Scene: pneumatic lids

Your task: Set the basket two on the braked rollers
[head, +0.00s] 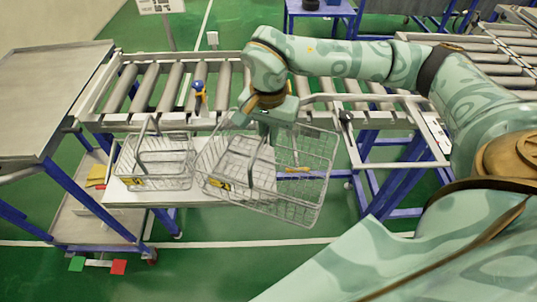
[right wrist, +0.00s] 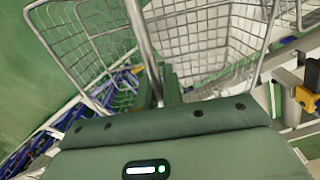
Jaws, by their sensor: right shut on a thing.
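My right gripper (head: 270,123) is shut on the handle of a wire basket (head: 305,185). Its fingers (right wrist: 158,88) close around the handle bar in the right wrist view, with the basket mesh (right wrist: 205,35) behind them. The held basket hangs in front of the roller conveyor, turned and apparently tilted, overlapping the right part of a white shelf (head: 125,192). A second wire basket (head: 160,170) stands upright on that shelf at the left. Both carry small yellow tags that I cannot read. The rollers (head: 172,88) behind are bare at the left. My left gripper is not in view.
A metal-topped cart (head: 45,95) adjoins the left end. My right arm covers part of the rollers. A white frame rail (head: 375,97) runs to the right of the held basket.

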